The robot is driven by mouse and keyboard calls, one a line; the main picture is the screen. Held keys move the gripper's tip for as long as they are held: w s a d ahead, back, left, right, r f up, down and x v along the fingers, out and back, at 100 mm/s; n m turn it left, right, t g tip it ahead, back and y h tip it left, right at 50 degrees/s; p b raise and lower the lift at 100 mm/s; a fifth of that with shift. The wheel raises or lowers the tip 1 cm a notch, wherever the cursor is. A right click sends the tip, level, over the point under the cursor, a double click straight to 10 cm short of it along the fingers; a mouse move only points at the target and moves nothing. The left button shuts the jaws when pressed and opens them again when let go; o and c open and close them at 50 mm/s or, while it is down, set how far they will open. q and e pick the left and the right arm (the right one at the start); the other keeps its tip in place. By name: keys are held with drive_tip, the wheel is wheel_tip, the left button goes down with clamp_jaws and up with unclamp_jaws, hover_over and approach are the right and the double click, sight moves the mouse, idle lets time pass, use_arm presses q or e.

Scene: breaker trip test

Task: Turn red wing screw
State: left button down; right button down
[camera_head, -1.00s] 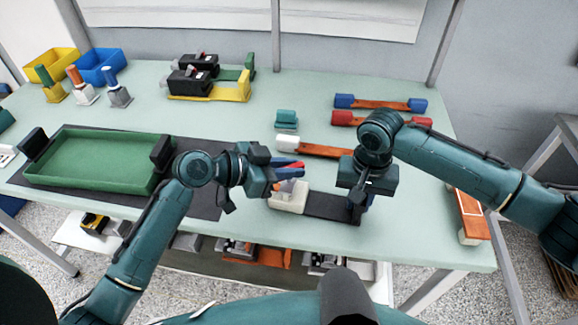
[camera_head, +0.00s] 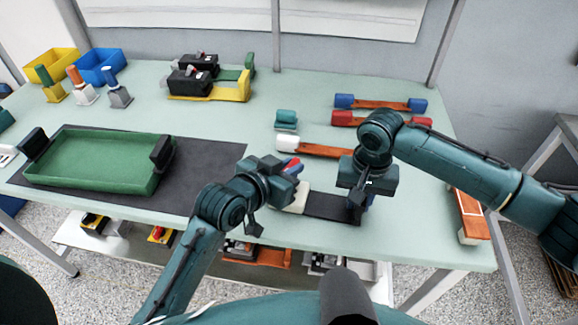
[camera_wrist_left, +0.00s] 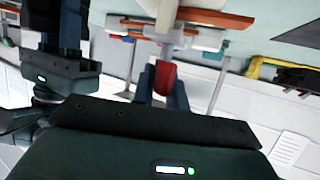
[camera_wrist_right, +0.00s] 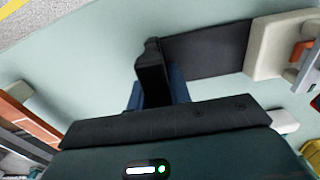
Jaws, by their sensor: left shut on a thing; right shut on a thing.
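The red wing screw (camera_wrist_left: 165,79) shows in the left wrist view between the blue fingers of my left gripper (camera_head: 293,167), which is shut on it. A bit of red also shows at the fingertips in the head view. The clamp unit has a cream block (camera_head: 297,199) and a dark base (camera_head: 331,206) lying on the table's front part. My right gripper (camera_wrist_right: 157,92) is shut on the black upright end piece (camera_wrist_right: 152,68) of that base. In the head view its fingertips are mostly hidden behind the wrist.
A green tray (camera_head: 92,186) with black handles stands on a dark mat at the left. Breaker units (camera_head: 193,76) stand at the back. Orange bars with blue (camera_head: 343,101), red and white ends lie behind my right arm. An orange-topped piece (camera_head: 470,212) sits at the right edge.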

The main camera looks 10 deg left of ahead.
use_arm(q)
drive_tip(key=shift+f, duration=0.15)
drive_tip(key=c, duration=1.4)
unclamp_jaws()
drive_tip(key=v, duration=1.2)
drive_tip(key=shift+o, duration=0.3)
